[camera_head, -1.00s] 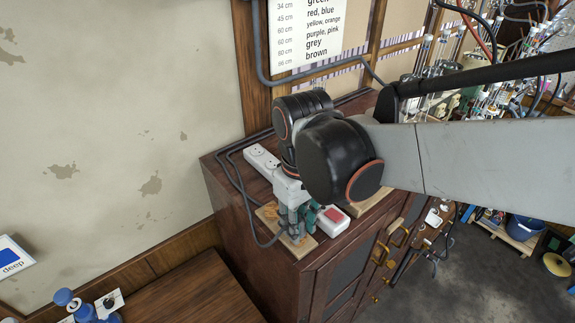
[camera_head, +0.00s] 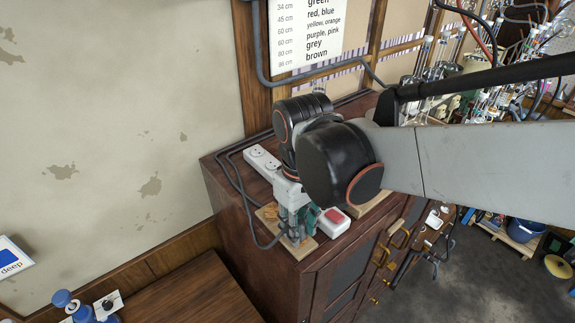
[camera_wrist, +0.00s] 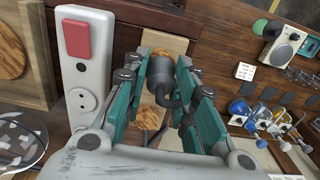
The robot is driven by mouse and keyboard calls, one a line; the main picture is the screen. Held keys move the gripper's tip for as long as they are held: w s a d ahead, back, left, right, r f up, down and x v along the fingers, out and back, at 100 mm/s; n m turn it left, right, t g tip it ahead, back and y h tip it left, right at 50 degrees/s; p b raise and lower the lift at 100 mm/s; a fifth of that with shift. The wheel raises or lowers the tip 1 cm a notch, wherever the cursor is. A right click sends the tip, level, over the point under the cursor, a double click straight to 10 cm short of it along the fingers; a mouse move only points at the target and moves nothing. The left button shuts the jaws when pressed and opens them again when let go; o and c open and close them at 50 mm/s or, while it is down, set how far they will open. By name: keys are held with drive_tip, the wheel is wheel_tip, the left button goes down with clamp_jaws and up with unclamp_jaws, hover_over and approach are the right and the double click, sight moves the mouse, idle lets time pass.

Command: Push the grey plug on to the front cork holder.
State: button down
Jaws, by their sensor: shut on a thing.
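My gripper (camera_wrist: 162,92) has teal finger pads and is shut on the grey plug (camera_wrist: 166,84), whose dark cable curves down in the wrist view. The plug is directly at the front cork holder (camera_wrist: 161,66), an orange-brown cork at the end of a pale wooden board (camera_wrist: 178,45). The plug covers part of this cork; I cannot tell how far it is pressed on. A second cork (camera_wrist: 150,117) on the same board is bare. In the head view, my gripper (camera_head: 296,232) reaches down over the board (camera_head: 301,251) and hides the plug and the front cork.
A white power strip (camera_wrist: 91,72) with a red switch lies right beside the board, close to my fingers. Both sit on a dark wooden cabinet (camera_head: 224,163). A grey cable (camera_head: 246,200) loops along its left side. A wooden panel (camera_wrist: 26,60) with a round disc lies beyond the strip.

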drive_tip(key=c, duration=1.2)
unclamp_jaws()
